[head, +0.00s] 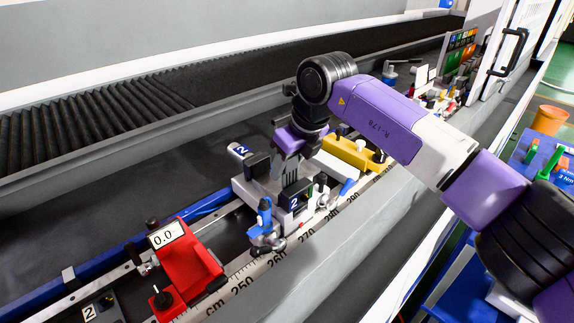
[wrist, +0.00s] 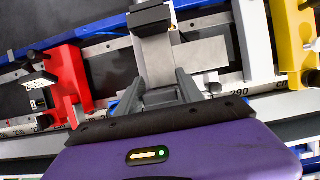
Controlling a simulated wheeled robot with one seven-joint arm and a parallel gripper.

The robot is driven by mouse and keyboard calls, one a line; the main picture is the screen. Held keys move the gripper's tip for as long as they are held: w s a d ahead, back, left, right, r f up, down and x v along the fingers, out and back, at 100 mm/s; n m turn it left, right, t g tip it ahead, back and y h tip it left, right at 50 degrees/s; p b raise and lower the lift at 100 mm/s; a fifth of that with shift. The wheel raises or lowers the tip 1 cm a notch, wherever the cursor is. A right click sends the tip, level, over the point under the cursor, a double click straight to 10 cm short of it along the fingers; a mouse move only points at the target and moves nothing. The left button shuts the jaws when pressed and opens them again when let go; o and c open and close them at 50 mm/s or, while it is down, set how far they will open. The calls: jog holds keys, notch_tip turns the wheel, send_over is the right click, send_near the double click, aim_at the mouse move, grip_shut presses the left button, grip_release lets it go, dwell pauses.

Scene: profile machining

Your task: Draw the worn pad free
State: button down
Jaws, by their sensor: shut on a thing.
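My gripper (head: 291,170) points down over the clamp unit (head: 244,186) marked 2, near the 270 mark of the scale. In the wrist view my gripper (wrist: 158,86) shows its two grey fingers closed in on a dark grey piece (wrist: 160,97), which I take as the worn pad. In the head view the pad (head: 297,188) shows as a dark ribbed piece below the fingertips, at the black block labelled 2. I cannot tell whether it is still seated. A second black jaw block (head: 258,167) sits across from it, also in the wrist view (wrist: 150,17).
A red stop (head: 187,258) with a 0.0 display stands on the rail at left. A yellow block (head: 350,153) lies to the right. A blue-handled lever (head: 265,222) is close in front of the clamp. The scale (head: 245,281) runs along the front.

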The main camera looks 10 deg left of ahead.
jog(key=shift+r, duration=0.4)
jog(key=shift+r+p, duration=0.1)
jog(key=shift+p, duration=0.2)
jog(key=shift+r+p, duration=1.2)
jog(key=shift+r, duration=0.65)
